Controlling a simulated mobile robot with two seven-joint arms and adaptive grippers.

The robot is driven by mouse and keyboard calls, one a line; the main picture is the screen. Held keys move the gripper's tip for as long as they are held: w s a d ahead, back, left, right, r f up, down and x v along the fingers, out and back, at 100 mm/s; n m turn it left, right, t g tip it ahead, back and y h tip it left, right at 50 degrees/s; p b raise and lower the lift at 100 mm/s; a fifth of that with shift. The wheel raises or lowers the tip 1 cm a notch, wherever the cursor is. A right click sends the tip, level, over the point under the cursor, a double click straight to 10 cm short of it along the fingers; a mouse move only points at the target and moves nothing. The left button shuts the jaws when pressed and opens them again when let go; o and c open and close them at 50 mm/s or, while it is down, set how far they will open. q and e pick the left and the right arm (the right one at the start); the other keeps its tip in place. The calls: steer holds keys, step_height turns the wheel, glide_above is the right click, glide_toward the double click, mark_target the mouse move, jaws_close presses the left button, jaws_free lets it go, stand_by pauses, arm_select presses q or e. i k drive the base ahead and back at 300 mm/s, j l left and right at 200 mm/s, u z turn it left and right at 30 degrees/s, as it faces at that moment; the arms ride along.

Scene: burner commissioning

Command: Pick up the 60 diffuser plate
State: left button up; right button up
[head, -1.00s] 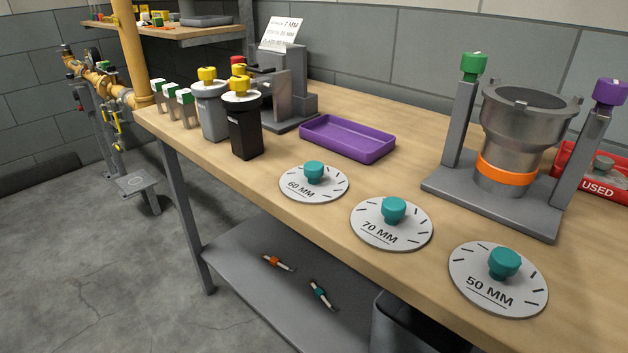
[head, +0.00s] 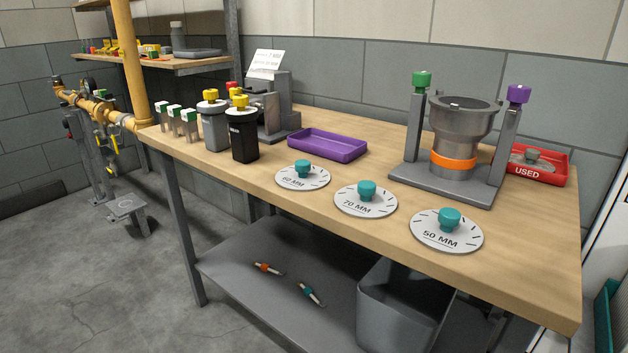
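The 60 diffuser plate (head: 302,178) is a pale grey disc marked "60 MM" with a teal knob on top. It lies flat near the front edge of the wooden workbench (head: 520,240), in the middle of the head view. The 70 MM plate (head: 366,203) and the 50 MM plate (head: 446,233) lie in a row to its right, each with a teal knob. Nothing covers the 60 plate. Neither of my grippers shows in the head view.
A purple tray (head: 327,144) lies empty behind the 60 plate. A black canister (head: 244,140) and a grey canister (head: 213,130) stand to its left. A burner stand (head: 450,187) and a red "USED" tray (head: 550,174) are at right. A grey bin (head: 400,312) stands below.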

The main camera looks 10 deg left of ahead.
mark_target(302, 177)
steer(key=z, duration=0.4)
steer(key=j+z, duration=0.1)
steer(key=z, duration=0.65)
steer(key=j+z, duration=0.15)
steer(key=z, duration=0.25)
steer(key=k+j+z, duration=0.1)
steer(key=j+z, duration=0.3)
steer(key=k+j+z, duration=0.15)
steer(key=z, duration=0.2)
steer(key=k+j+z, duration=0.2)
steer(key=z, duration=0.2)
